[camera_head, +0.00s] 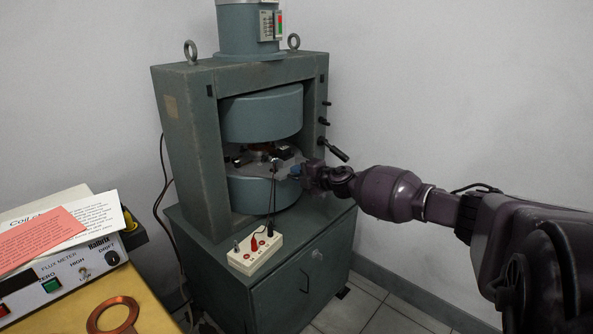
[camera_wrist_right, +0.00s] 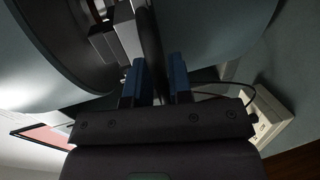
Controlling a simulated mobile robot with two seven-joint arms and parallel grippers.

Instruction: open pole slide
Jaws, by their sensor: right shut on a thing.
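The grey-green magnet frame (camera_head: 183,135) stands on a cabinet, with an upper pole (camera_head: 262,115) and a lower pole (camera_head: 255,193) and a gap between them. Small metal and dark parts of the pole slide (camera_head: 262,152) show in the gap. My right gripper (camera_head: 296,171) is at the right front of the gap. In the right wrist view its blue fingertips (camera_wrist_right: 156,82) are shut on a dark narrow bar (camera_wrist_right: 151,45), which looks like the slide's handle. Pale metal blocks (camera_wrist_right: 118,38) sit beside the bar. My left gripper is not in view.
A white terminal box (camera_head: 256,252) with leads stands on the cabinet top (camera_head: 215,235) before the magnet. A black lever (camera_head: 333,149) sticks out of the frame's right side. A flux meter (camera_head: 70,275), papers and a copper ring (camera_head: 92,321) lie on the yellow table at left.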

